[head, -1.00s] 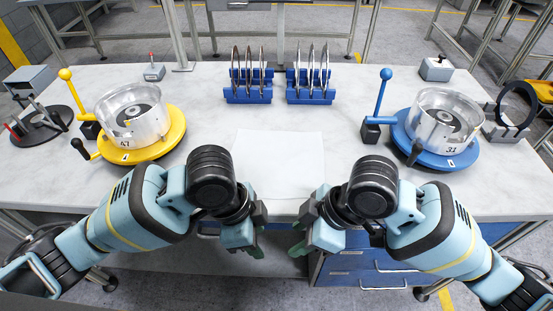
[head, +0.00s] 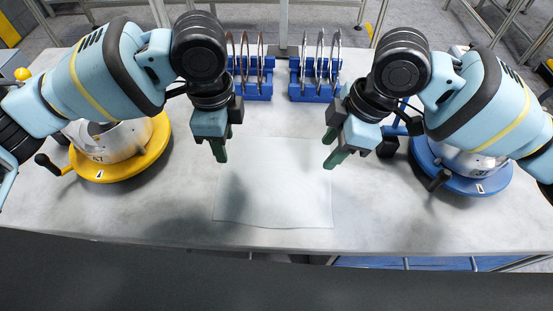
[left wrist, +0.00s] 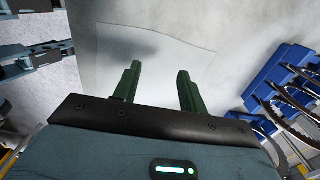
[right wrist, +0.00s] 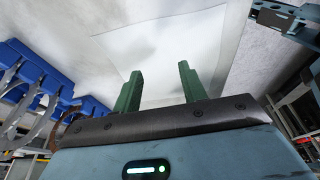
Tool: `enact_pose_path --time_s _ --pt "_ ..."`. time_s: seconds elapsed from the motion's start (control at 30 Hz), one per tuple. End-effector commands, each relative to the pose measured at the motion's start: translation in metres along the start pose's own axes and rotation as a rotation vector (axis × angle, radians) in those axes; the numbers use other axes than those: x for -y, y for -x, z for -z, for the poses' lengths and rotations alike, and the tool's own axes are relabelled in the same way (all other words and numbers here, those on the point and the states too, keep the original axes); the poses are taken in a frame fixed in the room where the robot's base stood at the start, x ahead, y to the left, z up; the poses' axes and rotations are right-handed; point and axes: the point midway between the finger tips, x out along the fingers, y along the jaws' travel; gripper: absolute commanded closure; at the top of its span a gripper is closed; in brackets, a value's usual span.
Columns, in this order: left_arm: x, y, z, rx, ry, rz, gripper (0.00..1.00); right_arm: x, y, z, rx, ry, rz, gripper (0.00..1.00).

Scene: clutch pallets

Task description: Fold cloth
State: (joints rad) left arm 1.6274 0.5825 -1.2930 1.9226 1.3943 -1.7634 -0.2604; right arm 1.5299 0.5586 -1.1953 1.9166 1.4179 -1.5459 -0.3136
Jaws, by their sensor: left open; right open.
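A white cloth (head: 274,190) lies flat and spread out on the table, its near edge close to the table's front edge. It also shows in the left wrist view (left wrist: 150,55) and in the right wrist view (right wrist: 165,55). My left gripper (head: 221,152) is open and empty above the cloth's far left corner. My right gripper (head: 333,155) is open and empty above the far right corner. The green fingers are spread apart in the left wrist view (left wrist: 157,82) and in the right wrist view (right wrist: 160,85). Neither gripper visibly touches the cloth.
Two blue racks (head: 252,85) (head: 315,88) holding rings stand just behind the grippers. A yellow round fixture (head: 125,170) stands left of the cloth and a blue one (head: 465,180) right, both partly hidden by my arms. The table (head: 180,215) is clear beside the cloth.

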Motion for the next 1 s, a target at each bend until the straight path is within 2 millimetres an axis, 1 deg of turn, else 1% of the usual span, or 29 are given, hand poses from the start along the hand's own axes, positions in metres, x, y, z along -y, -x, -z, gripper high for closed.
enact_pose_path --time_s 0.17,0.27,0.6,0.7,0.83,1.0 --pt "0.0 -0.003 0.0 0.001 0.001 -0.001 0.58 0.0 -0.003 -0.001 0.0 -0.001 0.001 0.58" --pt "0.0 -0.012 0.0 0.0 0.001 -0.002 0.58 0.0 -0.011 -0.004 0.0 -0.001 0.002 0.58" --pt "0.0 -0.059 0.0 0.0 0.002 -0.002 0.58 0.001 -0.057 -0.018 0.0 -0.001 0.003 0.58" --pt "0.0 -0.07 0.0 0.0 0.001 -0.001 0.58 0.0 -0.066 -0.021 0.0 -0.001 0.001 0.58" --pt "0.0 -0.077 0.0 0.0 0.0 0.0 0.58 0.0 -0.074 -0.023 0.0 -0.001 0.001 0.58" --pt "0.0 -0.081 0.0 -0.001 0.0 0.001 0.58 0.0 -0.077 -0.024 -0.001 -0.001 0.0 0.58"
